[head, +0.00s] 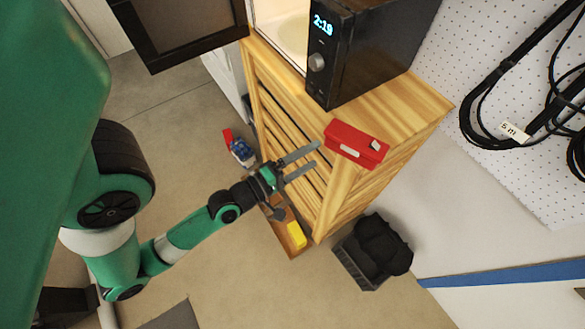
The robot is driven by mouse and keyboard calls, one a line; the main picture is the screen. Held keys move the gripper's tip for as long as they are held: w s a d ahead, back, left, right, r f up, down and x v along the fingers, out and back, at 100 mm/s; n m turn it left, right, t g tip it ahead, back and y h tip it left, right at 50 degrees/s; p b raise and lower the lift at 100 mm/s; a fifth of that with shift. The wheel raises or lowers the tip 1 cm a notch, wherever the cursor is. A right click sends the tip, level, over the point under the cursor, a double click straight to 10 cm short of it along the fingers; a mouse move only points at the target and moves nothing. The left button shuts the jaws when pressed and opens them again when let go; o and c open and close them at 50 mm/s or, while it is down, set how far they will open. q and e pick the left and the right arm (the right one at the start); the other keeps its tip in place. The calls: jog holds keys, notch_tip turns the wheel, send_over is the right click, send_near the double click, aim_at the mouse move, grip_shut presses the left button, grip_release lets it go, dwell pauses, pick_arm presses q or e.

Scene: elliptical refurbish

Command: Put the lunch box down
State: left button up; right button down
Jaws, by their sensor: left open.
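The lunch box, a red box (356,145) with a small light patch on it, sits on the corner of the wooden cabinet top. My left gripper (305,159) is open, with its two grey fingers spread and pointing toward the red box. The fingertips are just left of the box, and I see nothing between them. I cannot tell from this view how far above or below the box's level the fingers are. My right gripper is not in view.
A black microwave (360,50) with its door open stands on the wooden cabinet (420,104) behind the box. A black bin (372,252) stands on the floor in front. A low wooden tray (293,249) with a yellow item (297,234) lies below my gripper. Black cables (520,90) hang at right.

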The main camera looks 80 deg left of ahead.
pick_arm(q)
jog(key=shift+b+v, duration=1.35)
jog(key=shift+v, duration=1.6)
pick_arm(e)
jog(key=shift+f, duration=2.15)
